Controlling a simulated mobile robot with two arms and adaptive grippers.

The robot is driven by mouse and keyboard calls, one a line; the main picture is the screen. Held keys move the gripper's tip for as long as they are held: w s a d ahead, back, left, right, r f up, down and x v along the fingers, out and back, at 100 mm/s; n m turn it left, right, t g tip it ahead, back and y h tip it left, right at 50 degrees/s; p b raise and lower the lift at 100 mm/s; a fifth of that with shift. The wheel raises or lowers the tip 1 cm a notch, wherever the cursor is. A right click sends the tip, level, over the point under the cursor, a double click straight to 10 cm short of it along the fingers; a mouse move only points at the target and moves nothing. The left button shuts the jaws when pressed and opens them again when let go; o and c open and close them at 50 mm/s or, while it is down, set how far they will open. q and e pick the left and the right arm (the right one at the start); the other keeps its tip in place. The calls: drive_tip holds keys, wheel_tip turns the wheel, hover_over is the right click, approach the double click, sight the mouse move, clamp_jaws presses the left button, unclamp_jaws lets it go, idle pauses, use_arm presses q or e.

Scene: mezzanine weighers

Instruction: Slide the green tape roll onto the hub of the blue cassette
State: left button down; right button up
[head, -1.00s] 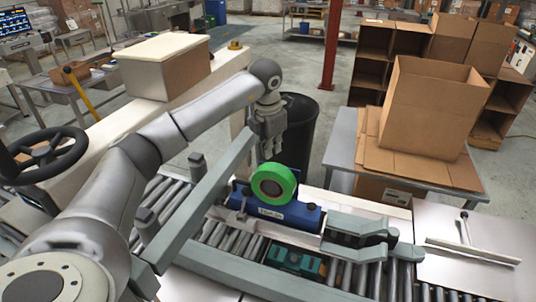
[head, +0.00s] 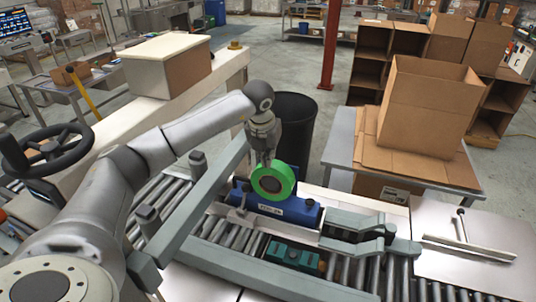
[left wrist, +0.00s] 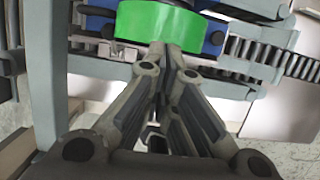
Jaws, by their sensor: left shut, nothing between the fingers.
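The green tape roll (head: 270,194) stands upright at the blue cassette (head: 300,213), its dark core facing the head camera. I cannot tell whether it is around the hub, which is hidden. My left gripper (head: 265,162) is shut and empty, just behind the roll's upper rim. In the left wrist view the closed fingertips (left wrist: 171,48) are right at the rim of the green roll (left wrist: 155,20); I cannot tell if they touch. Blue parts of the cassette (left wrist: 213,42) show beside the roll there. My right gripper is not in view.
The cassette lies across a roller conveyor (head: 235,235) with grey rails. A grey clamp-like fixture (head: 355,228) is at its right, and a teal block (head: 290,253) is in front. A black bin (head: 296,120) stands behind. A table with an open carton (head: 428,110) is at right.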

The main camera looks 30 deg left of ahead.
sight(265, 171)
use_arm(q)
drive_tip(key=f, duration=0.1)
drive_tip(key=s+f+b, duration=0.2)
drive_tip(key=shift+s+d+f, duration=0.15)
drive_tip(key=shift+d+f, duration=0.15)
drive_tip(key=shift+f, duration=0.1)
idle(2.0)
drive_tip(key=shift+a, duration=0.1)
